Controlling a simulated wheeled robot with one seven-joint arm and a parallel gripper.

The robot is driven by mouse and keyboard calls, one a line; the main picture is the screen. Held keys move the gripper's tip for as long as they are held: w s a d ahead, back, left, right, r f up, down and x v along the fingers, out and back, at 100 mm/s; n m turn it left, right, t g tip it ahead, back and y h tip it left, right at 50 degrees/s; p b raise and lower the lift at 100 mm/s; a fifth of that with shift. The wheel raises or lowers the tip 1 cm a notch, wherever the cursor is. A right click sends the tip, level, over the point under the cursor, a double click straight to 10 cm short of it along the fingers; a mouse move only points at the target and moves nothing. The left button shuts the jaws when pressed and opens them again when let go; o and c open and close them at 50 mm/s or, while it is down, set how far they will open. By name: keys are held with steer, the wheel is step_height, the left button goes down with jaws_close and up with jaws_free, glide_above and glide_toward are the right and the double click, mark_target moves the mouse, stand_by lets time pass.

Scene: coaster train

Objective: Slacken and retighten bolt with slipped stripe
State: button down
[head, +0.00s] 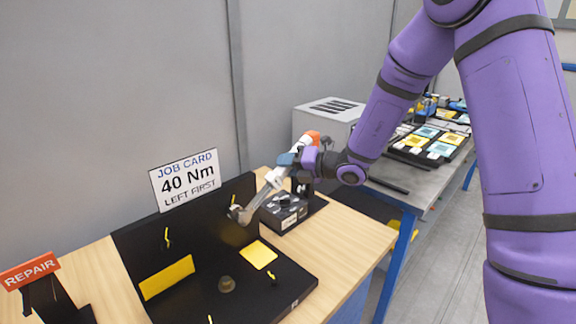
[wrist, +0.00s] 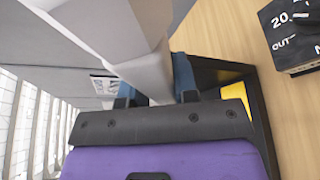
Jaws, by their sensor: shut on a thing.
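My gripper (head: 296,160) is shut on a wrench-like tool (head: 262,194) with a silver shaft and a white and orange end. The tool slants down to the left, and its head end is at the upright back panel of the black fixture (head: 299,284). I cannot tell whether the head sits on a bolt. In the wrist view the grey tool body (wrist: 110,30) rises between my blue fingers (wrist: 155,92). A round brass-coloured piece (head: 227,284) is on the fixture's base.
A job card (head: 184,180) reads "40 Nm, left first". A dark box (head: 283,212) stands right of the fixture; its lettering shows in the wrist view (wrist: 292,30). A REPAIR sign (head: 29,271) is at left. Bare wood (head: 352,238) lies at right; a grey bench (head: 425,192) stands behind.

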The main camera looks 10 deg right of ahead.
steer(key=shift+w+a, duration=0.15)
steer(key=shift+w, duration=0.05)
stand_by(0.3)
steer(key=shift+w+d+f+m+y, duration=0.2)
steer(key=shift+d+f+m, duration=0.15)
steer(key=shift+f, duration=0.3)
steer(key=shift+w+d+f+m+y, duration=0.1)
steer(key=shift+w+d+f+m, duration=0.1)
steer(key=shift+f+m, duration=0.3)
stand_by(1.6)
steer(key=shift+w+d+f+m+y, duration=0.15)
steer(key=shift+f+m, duration=0.1)
steer(key=shift+f, duration=0.35)
steer(key=shift+d+f+m+y, duration=0.1)
steer(key=shift+f+m, duration=0.15)
steer(key=shift+f, duration=0.3)
steer(key=shift+w+d+f+m+y, duration=0.15)
steer(key=shift+f+m, duration=0.1)
steer(key=shift+f, duration=0.35)
stand_by(1.1)
steer(key=shift+s+r, duration=0.1)
steer(key=shift+a+r, duration=0.15)
steer(key=shift+r, duration=0.25)
